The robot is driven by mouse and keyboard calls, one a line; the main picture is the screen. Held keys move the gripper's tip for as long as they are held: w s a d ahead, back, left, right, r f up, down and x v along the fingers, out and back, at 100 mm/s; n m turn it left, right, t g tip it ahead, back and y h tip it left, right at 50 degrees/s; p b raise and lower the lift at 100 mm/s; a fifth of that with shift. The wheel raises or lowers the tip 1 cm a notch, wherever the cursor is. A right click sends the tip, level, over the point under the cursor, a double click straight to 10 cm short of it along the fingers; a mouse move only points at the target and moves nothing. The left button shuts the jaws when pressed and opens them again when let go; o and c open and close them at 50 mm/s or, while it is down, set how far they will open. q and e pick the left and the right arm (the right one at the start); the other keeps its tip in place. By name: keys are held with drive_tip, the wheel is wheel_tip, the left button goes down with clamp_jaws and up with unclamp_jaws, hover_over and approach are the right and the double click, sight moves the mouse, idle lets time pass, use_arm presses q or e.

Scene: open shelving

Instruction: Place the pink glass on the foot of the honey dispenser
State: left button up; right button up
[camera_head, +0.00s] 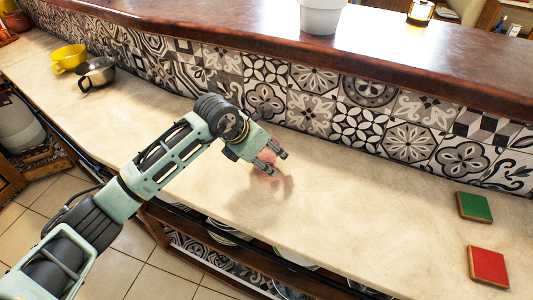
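My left gripper (279,162) is over the middle of the pale counter, its two fingers apart and pointing right. A small translucent pinkish shape, which looks like the pink glass (268,157), shows between and behind the fingers. The fingers hide most of it, and I cannot tell whether they press on it. A soft shadow lies on the counter below. A small amber vessel with a dark frame, possibly the honey dispenser (420,13), stands on the raised brown ledge at the top right. Its top is cut off and its foot is unclear. My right gripper is not in view.
The counter (365,215) is clear around the gripper. A green block (474,207) and a red block (488,267) lie at its right. A yellow cup (68,57) and a metal cup (96,72) stand far left. A white pot (320,17) stands on the raised ledge (210,25).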

use_arm(q)
drive_tip(key=shift+o, duration=1.3)
